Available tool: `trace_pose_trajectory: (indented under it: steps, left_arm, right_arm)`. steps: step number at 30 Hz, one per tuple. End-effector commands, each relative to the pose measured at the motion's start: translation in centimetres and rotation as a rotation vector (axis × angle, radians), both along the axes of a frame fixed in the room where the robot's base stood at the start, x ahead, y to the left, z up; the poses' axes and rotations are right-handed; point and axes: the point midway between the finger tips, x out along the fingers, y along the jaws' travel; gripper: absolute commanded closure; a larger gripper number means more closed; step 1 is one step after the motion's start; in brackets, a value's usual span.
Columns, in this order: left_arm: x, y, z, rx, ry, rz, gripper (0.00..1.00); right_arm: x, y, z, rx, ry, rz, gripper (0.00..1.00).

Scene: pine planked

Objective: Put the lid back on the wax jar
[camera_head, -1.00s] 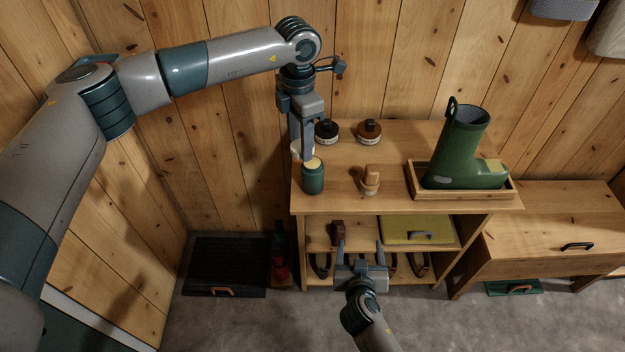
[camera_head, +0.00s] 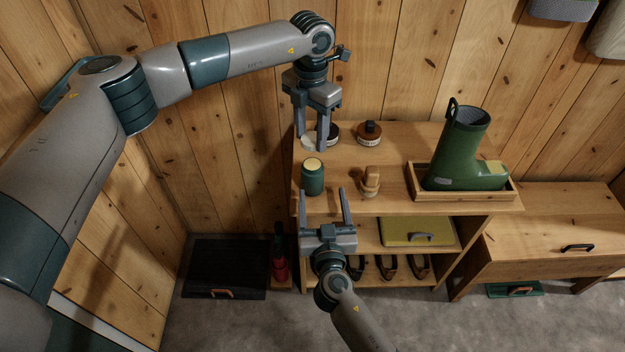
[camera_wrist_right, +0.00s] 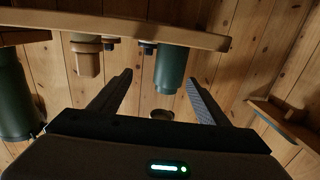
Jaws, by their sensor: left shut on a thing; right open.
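The wax jar (camera_head: 312,180) is a green jar with a pale yellow top, upright near the left front of the bench top. My left gripper (camera_head: 310,143) is behind and above it, shut on the pale round lid (camera_head: 309,142). The fingers partly cover the lid, and its height above the bench is hard to tell. My right gripper (camera_head: 329,195) is open and empty, in front of the bench edge just below and right of the jar. In the right wrist view, upside down, the jar (camera_wrist_right: 170,70) shows between the open fingers (camera_wrist_right: 158,85), apart from them.
A wooden brush (camera_head: 370,181) stands right of the jar. Dark-capped tins (camera_head: 369,133) stand behind. A green boot (camera_head: 462,150) stands in a wooden tray (camera_head: 470,197) at the right. Lower shelves hold a yellow case (camera_head: 405,232). A small dark round thing (camera_wrist_right: 160,115) is unclear.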

Motion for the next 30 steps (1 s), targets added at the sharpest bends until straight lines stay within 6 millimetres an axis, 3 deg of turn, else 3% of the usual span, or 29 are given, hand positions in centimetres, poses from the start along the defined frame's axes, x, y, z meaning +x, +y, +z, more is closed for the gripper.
trace_pose_trajectory:
  steps: [4,20,30]
  left_arm:
    - [0.0,0.0,0.0,0.000,0.000,0.000,0.78]
    - [0.0,0.0,0.0,0.000,0.000,-0.001,0.78]
    - [0.0,0.0,0.0,0.000,0.000,-0.001,0.78]
  right_arm:
    - [0.4,1.6,0.2,-0.003,-0.023,0.043,0.31]
    - [1.0,1.7,0.3,-0.003,-0.025,0.045,0.31]
    - [4.9,2.1,0.3,-0.005,-0.026,0.044,0.31]
